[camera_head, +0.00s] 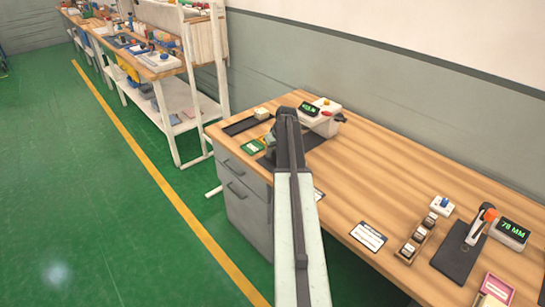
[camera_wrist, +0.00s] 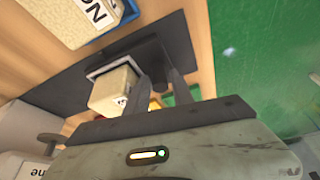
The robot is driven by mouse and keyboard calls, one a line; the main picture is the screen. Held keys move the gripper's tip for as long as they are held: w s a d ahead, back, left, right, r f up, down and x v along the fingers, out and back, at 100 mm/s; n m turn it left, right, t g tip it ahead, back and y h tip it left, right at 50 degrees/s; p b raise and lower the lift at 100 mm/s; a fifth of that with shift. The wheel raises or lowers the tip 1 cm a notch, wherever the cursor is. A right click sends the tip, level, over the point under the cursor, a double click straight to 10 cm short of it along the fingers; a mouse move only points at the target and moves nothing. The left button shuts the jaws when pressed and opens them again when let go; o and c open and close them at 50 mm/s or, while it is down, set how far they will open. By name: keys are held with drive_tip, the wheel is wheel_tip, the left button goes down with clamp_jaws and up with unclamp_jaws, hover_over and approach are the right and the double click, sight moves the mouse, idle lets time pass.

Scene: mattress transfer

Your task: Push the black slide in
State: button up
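A long black strip (camera_head: 239,127), which looks like the black slide, lies at the desk's far left edge. A cream block (camera_head: 261,113) sits at its back side. In the wrist view a dark flat slab (camera_wrist: 60,93) crosses the desk, and a cream block (camera_wrist: 115,92) stands in a dark frame on it. I cannot tell for sure which dark part is the slide. My gripper (camera_wrist: 153,73) has its two fingers apart, close to the slab and beside that block. Whether the tips touch the slab is unclear. In the head view my arm hides the gripper's tips.
A white device with a green display (camera_head: 320,115) stands behind my arm. A green card (camera_head: 254,145) lies at the front edge. Farther right are a wooden block holder (camera_head: 415,240), a black mat (camera_head: 460,252) and a display box (camera_head: 512,235).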

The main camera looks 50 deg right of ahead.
clamp_jaws()
idle(1.4)
